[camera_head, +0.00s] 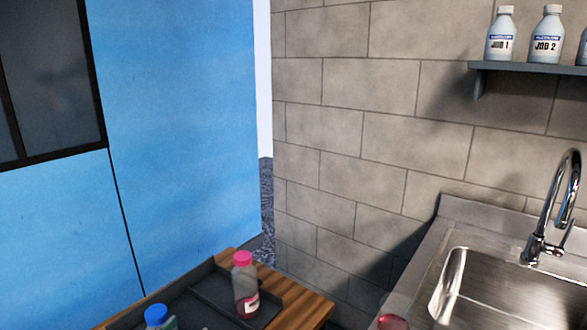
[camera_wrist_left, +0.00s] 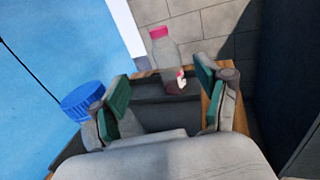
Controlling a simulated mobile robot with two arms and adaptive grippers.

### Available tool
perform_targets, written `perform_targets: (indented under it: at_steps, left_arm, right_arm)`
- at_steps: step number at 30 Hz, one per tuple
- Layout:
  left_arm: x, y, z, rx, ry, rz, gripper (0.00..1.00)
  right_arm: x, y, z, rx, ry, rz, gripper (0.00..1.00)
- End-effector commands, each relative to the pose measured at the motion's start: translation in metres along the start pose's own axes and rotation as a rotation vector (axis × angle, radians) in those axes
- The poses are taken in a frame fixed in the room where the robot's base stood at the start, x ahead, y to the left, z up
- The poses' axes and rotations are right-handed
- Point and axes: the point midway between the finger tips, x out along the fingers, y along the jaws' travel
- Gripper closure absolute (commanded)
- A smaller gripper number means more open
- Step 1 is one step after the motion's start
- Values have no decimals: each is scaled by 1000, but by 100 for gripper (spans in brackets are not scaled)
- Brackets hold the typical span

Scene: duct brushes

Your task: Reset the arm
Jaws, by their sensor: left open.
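My left gripper (camera_wrist_left: 163,84) shows in the left wrist view with its two green-padded fingers spread wide and nothing between the pads. A clear bottle with a pink cap (camera_wrist_left: 168,60) and dark contents stands beyond the fingertips. It also shows in the head view as the pink-capped bottle (camera_head: 245,287) upright in a dark tray (camera_head: 207,284). A blue cap (camera_wrist_left: 83,101) is just left of the left finger; most of its bottle is hidden. The blue cap (camera_head: 156,314) also shows at the head view's bottom edge. My right gripper is in neither view.
The tray sits on a wooden top (camera_head: 302,309). A metal sink (camera_head: 490,290) with a faucet (camera_head: 556,215) is at right. White bottles (camera_head: 501,36) stand on a wall shelf (camera_head: 530,69). A blue panel (camera_head: 180,120) fills the left. A red item (camera_head: 392,321) is cut off below.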

Motion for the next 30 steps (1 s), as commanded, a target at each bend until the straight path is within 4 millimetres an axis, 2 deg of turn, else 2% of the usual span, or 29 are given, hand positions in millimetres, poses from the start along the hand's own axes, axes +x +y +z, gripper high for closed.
perform_targets:
  at_steps: [10,17,20,24,27,30]
  left_arm:
    - [-16,-43,-17,341,83,-132,25]
    - [-44,-86,-41,758,165,-310,25]
    - [-64,-107,-57,1002,203,-427,25]
    - [-108,-135,-84,1441,255,-674,25]
    - [-147,-146,-100,1761,276,-894,25]
    - [-178,-148,-109,1981,280,-1080,25]
  right_arm:
    - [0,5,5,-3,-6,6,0]
    - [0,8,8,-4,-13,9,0]
    - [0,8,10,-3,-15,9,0]
    - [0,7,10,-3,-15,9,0]
    - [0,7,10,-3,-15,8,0]
    - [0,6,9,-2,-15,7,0]
